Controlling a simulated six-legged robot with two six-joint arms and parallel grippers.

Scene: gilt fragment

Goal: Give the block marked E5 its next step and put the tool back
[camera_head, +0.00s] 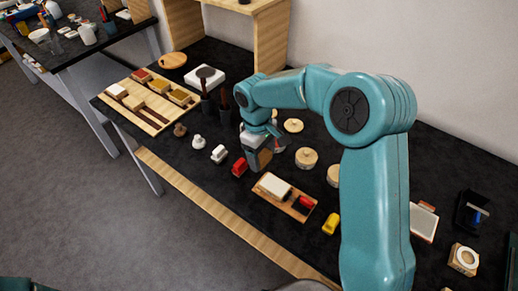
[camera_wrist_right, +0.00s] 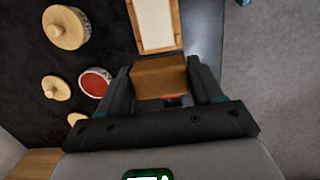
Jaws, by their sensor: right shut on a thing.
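My right gripper (camera_head: 259,160) is shut on a brown, block-like thing (camera_wrist_right: 160,78), held over the dark table; it also shows between the fingers in the head view (camera_head: 265,157). I cannot tell which tool it is, and its lower side is hidden. A cream block (camera_head: 273,186) lies on a wooden tray (camera_head: 271,195) just in front and right of my gripper, with a red and dark piece (camera_head: 304,203) beside it. A pale, wood-edged panel (camera_wrist_right: 155,25) lies beyond my fingers in the wrist view. No E5 mark is legible. My left gripper is not in view.
An open pot of red (camera_wrist_right: 96,82) and a lidded pot (camera_wrist_right: 65,27) stand beside my gripper. Small red (camera_head: 239,167), white (camera_head: 219,153) and yellow (camera_head: 331,223) pieces line the front. A wooden board (camera_head: 147,122) with several brown-topped pieces and dark cups (camera_head: 207,108) stand at left.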

